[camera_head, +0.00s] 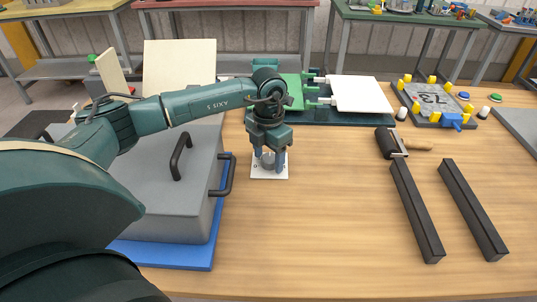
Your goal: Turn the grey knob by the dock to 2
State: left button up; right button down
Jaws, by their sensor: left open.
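The grey knob (268,160) stands on a small white plate (270,174) on the wooden table, left of the middle. My left gripper (268,156) points straight down over the knob. Its two fingers are open, one on either side of the knob. Whether they touch it cannot be told. The knob's top is partly hidden by the gripper, and the setting it points to cannot be read. My right gripper does not show.
A grey box with black handles (170,190) on a blue base stands close to the left. Behind are a green fixture with a white panel (362,94) and a yellow-pegged block marked 73 (433,102). The front middle table is clear.

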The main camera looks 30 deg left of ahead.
aim_at(268, 158)
pick_arm(q)
notch_tip(268, 158, up, 13)
jog(key=shift+b, duration=0.35)
jog(key=shift+r, duration=0.1)
dwell(0.4)
